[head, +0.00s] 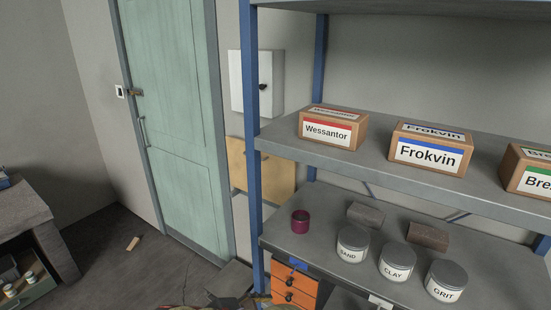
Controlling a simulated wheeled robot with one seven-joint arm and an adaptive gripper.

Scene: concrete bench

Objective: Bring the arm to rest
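My gripper does not show in the head view, and I can make out no part of my arm for certain. No object is named by the task. In front of me is a shelf unit with blue posts (252,130) and grey shelves. What my gripper holds, if anything, cannot be seen.
Boxes labelled Wessantor (327,131), Frokvin (428,153) and a cut-off one (530,180) stand on the middle shelf. Below are a dark red cup (300,222), tins (397,264) and two blocks. An orange drawer unit (292,283), green door (178,120) and concrete bench (28,212) also show.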

